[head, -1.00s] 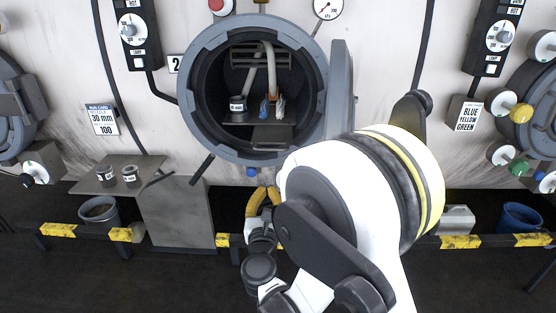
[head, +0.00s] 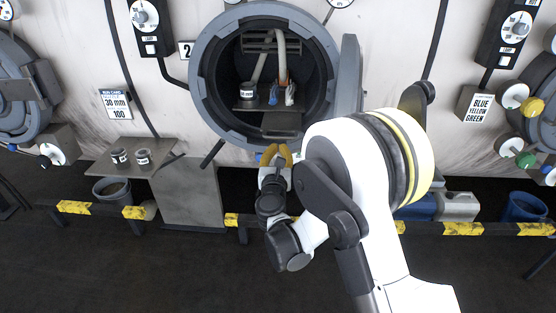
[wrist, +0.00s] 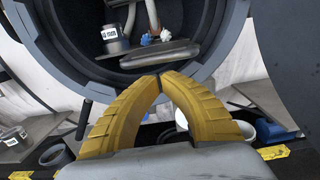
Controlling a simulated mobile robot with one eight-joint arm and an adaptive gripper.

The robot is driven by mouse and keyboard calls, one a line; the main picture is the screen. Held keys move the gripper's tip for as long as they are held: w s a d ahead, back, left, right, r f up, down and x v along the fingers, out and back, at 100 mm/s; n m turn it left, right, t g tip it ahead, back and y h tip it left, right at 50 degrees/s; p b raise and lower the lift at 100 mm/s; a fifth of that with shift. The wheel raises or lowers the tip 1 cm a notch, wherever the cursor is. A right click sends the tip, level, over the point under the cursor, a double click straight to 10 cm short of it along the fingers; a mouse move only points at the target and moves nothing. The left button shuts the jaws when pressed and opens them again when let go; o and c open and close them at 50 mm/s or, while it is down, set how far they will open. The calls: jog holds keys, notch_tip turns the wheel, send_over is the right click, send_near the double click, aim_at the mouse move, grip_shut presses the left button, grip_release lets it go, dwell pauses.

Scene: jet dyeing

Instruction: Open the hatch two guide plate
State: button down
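Hatch two (head: 205,112) is a round grey opening beside a "2" sign. Its thick door (head: 349,75) stands swung open to the right. Inside, the guide plate (head: 282,122) appears as a flat grey metal plate low at the front of the opening; it also shows in the wrist view (wrist: 160,54). My gripper (head: 275,150) has yellow ribbed fingers and is just below the hatch's lower rim in the head view. In the wrist view the fingertips (wrist: 160,76) meet, with nothing between them, in front of the rim and apart from the plate.
Inside the hatch are a labelled jar (head: 248,90), a pale hose (head: 281,50), and blue and white knobs (head: 290,94). A side shelf (head: 105,165) holds two small jars. A yellow-black rail (head: 463,229) runs low along the front. A blue bucket (head: 522,207) stands right.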

aim_at(279, 131)
jog(key=shift+r, duration=0.25)
notch_tip(279, 131, up, 6)
jog(key=shift+f+p, duration=0.1)
jog(key=shift+p, duration=1.15)
